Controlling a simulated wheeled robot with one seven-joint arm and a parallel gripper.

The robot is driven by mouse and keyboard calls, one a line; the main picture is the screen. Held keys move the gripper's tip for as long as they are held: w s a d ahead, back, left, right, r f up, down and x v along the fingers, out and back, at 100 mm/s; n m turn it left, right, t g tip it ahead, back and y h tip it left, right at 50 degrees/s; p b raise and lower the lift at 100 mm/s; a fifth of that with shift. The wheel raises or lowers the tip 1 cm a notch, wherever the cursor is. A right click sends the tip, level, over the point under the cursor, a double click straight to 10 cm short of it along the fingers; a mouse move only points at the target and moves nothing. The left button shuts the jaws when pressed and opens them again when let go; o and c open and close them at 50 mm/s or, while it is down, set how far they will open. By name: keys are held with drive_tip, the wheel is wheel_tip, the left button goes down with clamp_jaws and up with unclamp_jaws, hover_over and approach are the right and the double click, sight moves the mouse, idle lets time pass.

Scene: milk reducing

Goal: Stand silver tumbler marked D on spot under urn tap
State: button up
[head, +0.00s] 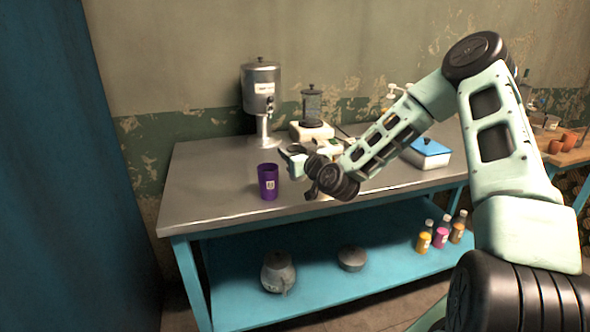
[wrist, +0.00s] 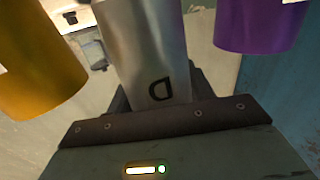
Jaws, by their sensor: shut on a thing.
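The silver tumbler marked D (wrist: 145,45) fills the middle of the wrist view, with its letter D appearing turned. My gripper (wrist: 155,103) is shut on it, with dark jaws at its sides. In the head view my gripper (head: 298,162) is over the table, right of the purple tumbler; I cannot clearly make out the silver tumbler there. The steel urn (head: 262,88) stands on a pedestal at the back of the table, its tap (head: 270,104) on the front right side. The spot under the tap cannot be made out. My gripper is in front of the urn and to its right.
A purple tumbler (head: 268,183) stands near the front edge of the steel table (head: 205,185); it also shows in the wrist view (wrist: 258,22). A yellow tumbler (wrist: 38,65) is on the other side. A blender (head: 312,110) stands right of the urn. The table's left part is clear.

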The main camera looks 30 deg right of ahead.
drive_tip(key=shift+f, duration=2.2)
drive_tip(key=shift+f, duration=0.1)
drive_tip(key=o, duration=1)
drive_tip(key=shift+f, duration=0.15)
